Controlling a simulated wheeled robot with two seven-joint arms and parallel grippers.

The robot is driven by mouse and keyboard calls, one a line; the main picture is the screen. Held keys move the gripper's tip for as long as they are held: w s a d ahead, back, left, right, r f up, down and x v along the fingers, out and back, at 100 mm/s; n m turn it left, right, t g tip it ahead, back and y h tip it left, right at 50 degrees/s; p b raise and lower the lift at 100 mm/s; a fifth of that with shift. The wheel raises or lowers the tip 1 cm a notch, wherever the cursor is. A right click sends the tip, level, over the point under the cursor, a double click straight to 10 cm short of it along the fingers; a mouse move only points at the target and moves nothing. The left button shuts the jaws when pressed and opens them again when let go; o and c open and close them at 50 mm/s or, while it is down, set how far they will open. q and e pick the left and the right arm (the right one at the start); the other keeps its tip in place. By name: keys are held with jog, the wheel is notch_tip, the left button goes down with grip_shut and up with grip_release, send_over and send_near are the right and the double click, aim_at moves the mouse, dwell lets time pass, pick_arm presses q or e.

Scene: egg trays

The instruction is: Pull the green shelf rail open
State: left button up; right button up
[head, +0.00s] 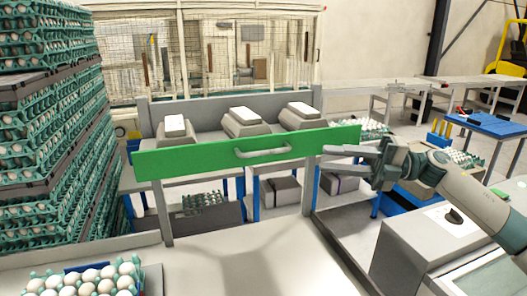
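The green shelf rail (205,153) is a long flat bar across the middle of the head view, set in front of a grey shelf. A light grey handle (262,152) is fixed on its front face near the middle. My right gripper (328,157) comes in from the right with its fingers pointing left. The fingers are apart with nothing between them, at the right end of the rail. They are to the right of the handle, with a clear gap to it. I cannot tell whether they touch the rail. My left gripper is not in view.
Tall stacks of green egg trays (45,160) stand at the left. A tray of white eggs (88,282) sits on the near pale counter (200,262). A grey machine (420,248) is at the lower right under my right arm. Grey-and-white boxes (247,122) stand behind the rail.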

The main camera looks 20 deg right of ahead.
aim_at(263, 153)
jog(key=p+x, duration=0.3)
jog(key=x, duration=0.4)
jog(key=p+x, duration=0.4)
jog(key=x, duration=0.4)
jog(key=shift+r, duration=0.2)
jog(key=shift+w+a+f+p, duration=0.1)
jog(key=shift+w+a+p, duration=0.1)
jog(key=shift+a+p, duration=0.35)
jog(key=shift+a, duration=0.1)
grip_shut()
